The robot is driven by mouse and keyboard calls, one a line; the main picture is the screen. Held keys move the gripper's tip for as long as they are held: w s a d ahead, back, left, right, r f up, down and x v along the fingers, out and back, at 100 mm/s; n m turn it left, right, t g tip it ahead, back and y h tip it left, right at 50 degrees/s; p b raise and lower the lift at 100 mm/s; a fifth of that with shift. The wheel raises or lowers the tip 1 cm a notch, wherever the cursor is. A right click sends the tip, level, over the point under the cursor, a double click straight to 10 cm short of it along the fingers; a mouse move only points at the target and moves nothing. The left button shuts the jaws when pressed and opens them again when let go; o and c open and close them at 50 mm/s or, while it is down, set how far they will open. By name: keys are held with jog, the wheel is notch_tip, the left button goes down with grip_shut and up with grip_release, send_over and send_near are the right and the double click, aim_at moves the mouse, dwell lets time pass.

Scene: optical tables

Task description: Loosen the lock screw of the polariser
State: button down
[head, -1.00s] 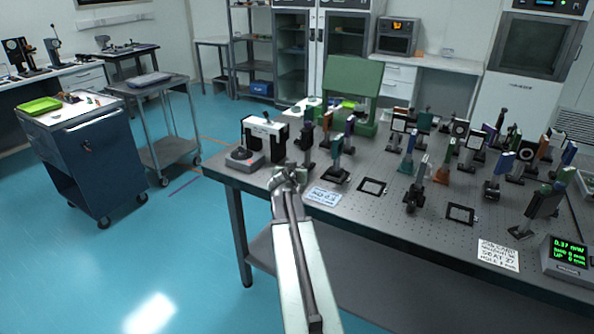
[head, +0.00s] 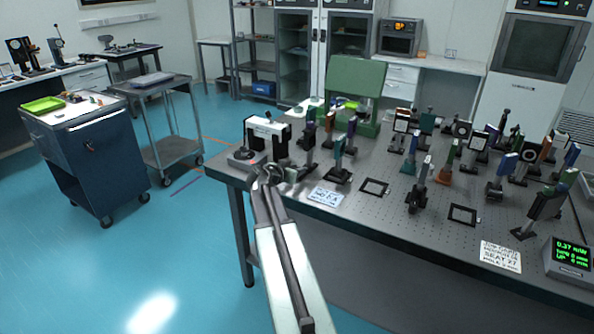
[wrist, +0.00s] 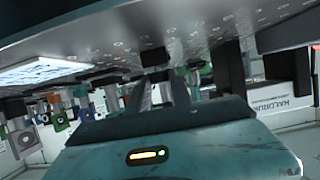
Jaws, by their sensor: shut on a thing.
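My gripper (head: 264,176) is at the left corner of the optical table, low over its surface. In the wrist view its two fingers (wrist: 160,92) are close together, with a small dark block (wrist: 155,57) at their tips. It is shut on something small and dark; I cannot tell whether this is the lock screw. A ring-shaped part (head: 276,172) shows right beside the gripper in the head view. I cannot tell for sure which mount is the polariser, and the lock screw is too small to make out.
A black-and-white frame-like device (head: 267,134) and a grey box (head: 243,158) stand close behind the gripper. Many post-mounted optics crowd the table (head: 385,215) to the right. A meter (head: 568,262) reads 0.37 mW. A label card (head: 326,197) lies nearby.

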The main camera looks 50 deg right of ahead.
jog(key=shift+f, duration=0.1)
jog(key=c, duration=1.1)
grip_release()
jog(key=shift+c, duration=0.2)
jog(key=shift+a, duration=0.1)
jog(key=shift+s+a+r+p, duration=0.1)
jog(key=shift+a+r+p, duration=0.15)
jog(key=shift+a+p, duration=0.05)
jog(key=p+v, duration=0.2)
jog(key=v, duration=0.5)
jog(key=shift+s+p, duration=0.1)
jog(key=shift+p, duration=0.2)
